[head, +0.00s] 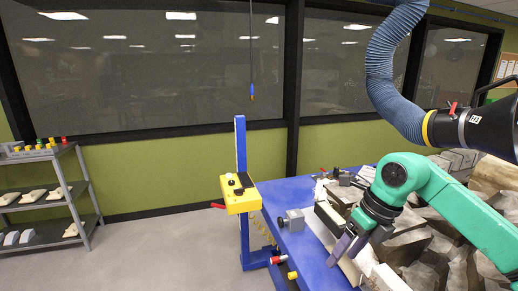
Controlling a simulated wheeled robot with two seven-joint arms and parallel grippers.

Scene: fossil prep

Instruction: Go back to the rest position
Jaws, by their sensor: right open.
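My right gripper (346,248) is at the end of my green arm, which comes in from the right. It points down and left over the blue table (297,190), and its grey fingers are apart. Whether anything lies between the fingers is hard to make out at this size. Pale blocks (386,279) lie just below and beside it. My left gripper does not show.
A yellow box on a blue post (241,198) stands left of the table. Large brown rocks (425,245) lie under my arm. A blue hose with a black nozzle (470,130) hangs at upper right. A grey shelf (45,200) stands far left; the floor between is clear.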

